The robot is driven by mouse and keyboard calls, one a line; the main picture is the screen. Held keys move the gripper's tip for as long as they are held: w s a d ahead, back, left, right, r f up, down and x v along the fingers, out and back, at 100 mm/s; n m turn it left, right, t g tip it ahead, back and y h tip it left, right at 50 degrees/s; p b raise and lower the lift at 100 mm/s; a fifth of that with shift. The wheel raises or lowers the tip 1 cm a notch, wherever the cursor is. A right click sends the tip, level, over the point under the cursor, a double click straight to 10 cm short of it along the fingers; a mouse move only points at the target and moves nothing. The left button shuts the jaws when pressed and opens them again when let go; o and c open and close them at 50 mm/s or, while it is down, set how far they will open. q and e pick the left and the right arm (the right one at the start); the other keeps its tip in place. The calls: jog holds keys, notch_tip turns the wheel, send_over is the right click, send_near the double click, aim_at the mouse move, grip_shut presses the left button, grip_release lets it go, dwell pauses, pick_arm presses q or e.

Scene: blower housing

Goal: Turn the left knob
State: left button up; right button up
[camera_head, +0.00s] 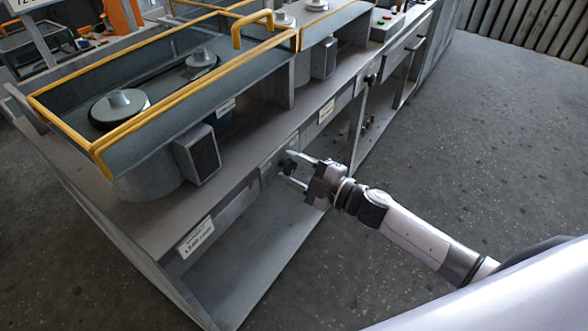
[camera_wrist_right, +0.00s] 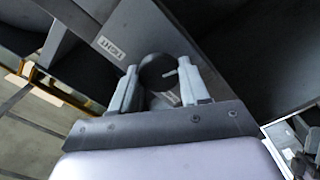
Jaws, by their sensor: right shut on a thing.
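The left knob (camera_head: 287,166) is dark and round, on the front panel of the grey bench. In the right wrist view the knob (camera_wrist_right: 155,70) shows a black disc with a small light pointer mark. My right gripper (camera_head: 291,169) reaches in from the right with one finger on each side of this knob, shut on it. The two fingers also flank it in the right wrist view (camera_wrist_right: 157,82). A second dark knob (camera_head: 370,78) sits farther along the panel. My left gripper is out of view.
The grey bench (camera_head: 140,225) carries yellow-edged housings (camera_head: 95,147) with round pulleys. A dark box (camera_head: 198,153) juts out above the panel. White labels (camera_head: 197,238) mark the front. Open shelf space lies below, and the floor (camera_head: 480,130) on the right is clear.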

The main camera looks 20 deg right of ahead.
jog(key=n+b, duration=0.1)
jog(key=n, duration=0.2)
jog(key=shift+f+n, duration=0.15)
jog(key=shift+n, duration=0.25)
jog(key=n+b, duration=0.1)
jog(key=n, duration=0.2)
jog(key=shift+f+n, duration=0.1)
jog(key=shift+n, duration=0.2)
jog(key=shift+n+b, duration=0.5)
jog(key=shift+n, duration=0.3)
jog(key=shift+n+b, duration=0.4)
jog(key=shift+n, duration=1.1)
jog(key=o, duration=1.1)
jog(key=shift+c, duration=0.2)
